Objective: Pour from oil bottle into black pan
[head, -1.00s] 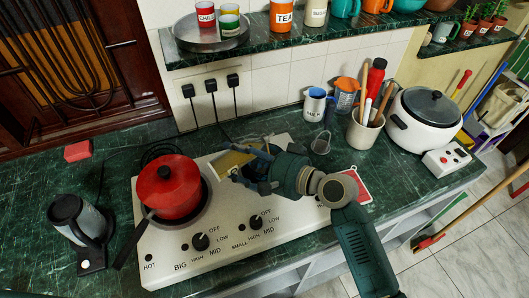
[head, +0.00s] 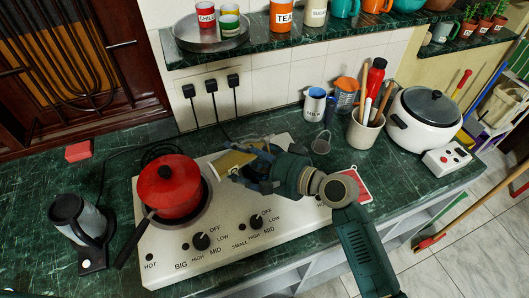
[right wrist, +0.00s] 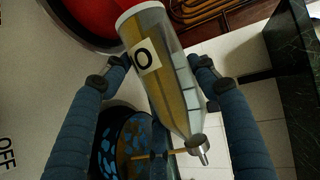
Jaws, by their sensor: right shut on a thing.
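The oil bottle (head: 232,160) is clear with yellow contents and lies tilted in my right gripper (head: 250,167), above the right half of the stove. In the right wrist view the bottle (right wrist: 158,65) is between the two blue fingers, with its metal spout (right wrist: 199,149) towards the bottom. The black pan (head: 206,205) is on the left burner, its handle (head: 133,243) pointing front-left. A red pot (head: 169,185) sits over it and hides most of it. The bottle is to the right of the pan, apart from it. My left gripper is not in view.
The white stove (head: 170,258) has front knobs. In the right wrist view a dark round thing with blue patches (right wrist: 110,145) is partly hidden under the bottle. A kettle (head: 78,222) is at left; a milk mug (head: 315,104), utensil jar (head: 363,132) and rice cooker (head: 425,118) are at right.

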